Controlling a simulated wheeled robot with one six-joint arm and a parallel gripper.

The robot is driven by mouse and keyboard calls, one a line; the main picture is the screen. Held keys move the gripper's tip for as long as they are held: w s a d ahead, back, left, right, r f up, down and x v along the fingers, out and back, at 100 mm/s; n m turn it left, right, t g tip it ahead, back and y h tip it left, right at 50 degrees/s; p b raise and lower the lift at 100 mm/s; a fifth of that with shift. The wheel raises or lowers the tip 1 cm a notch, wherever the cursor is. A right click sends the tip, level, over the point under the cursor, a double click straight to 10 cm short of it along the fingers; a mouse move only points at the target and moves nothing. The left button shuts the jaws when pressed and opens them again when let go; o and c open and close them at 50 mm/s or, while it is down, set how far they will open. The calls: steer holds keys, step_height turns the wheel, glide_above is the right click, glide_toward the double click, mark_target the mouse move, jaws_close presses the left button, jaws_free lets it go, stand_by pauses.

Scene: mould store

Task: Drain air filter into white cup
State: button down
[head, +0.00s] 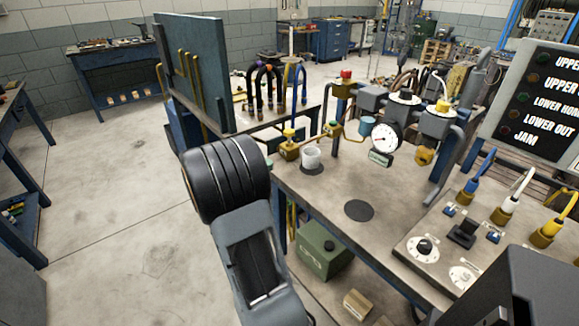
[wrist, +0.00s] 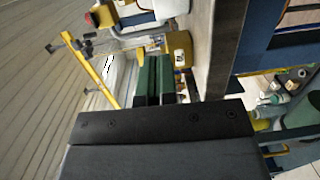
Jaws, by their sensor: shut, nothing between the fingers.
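The white cup (head: 311,157) stands upright on a dark round patch at the left end of the bench, beside a brass block with a yellow and blue top (head: 289,148). A small teal bowl (head: 367,125) hangs on the pipework to its right, next to a round gauge (head: 384,139); it looks like the air filter, though I cannot be certain. My gripper (wrist: 154,82) shows only in the wrist view, with its two dark fingers together and nothing between them. In the head view my arm stands in front of the bench's left end and my gripper is out of sight.
The bench top (head: 325,199) is bare around a second dark round patch (head: 359,210). A control panel with knobs (head: 440,250) fills the right. Hoses on a stand (head: 270,85) are behind. The left floor is open.

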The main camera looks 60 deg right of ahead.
mark_target(311, 158)
steer(key=shift+h, duration=0.3)
steer(key=x, duration=1)
steer(key=shift+w+d, duration=0.1)
steer(key=shift+d, duration=0.2)
steer(key=shift+f, duration=0.1)
steer(key=shift+s+d+f+b, duration=0.1)
steer(key=shift+s+d+b, duration=0.1)
steer(key=shift+s+b, duration=0.3)
steer(key=shift+s+d+f+b, duration=0.1)
steer(key=shift+s+d+b, duration=0.05)
steer(key=shift+s+b, duration=0.3)
steer(key=shift+r, duration=0.25)
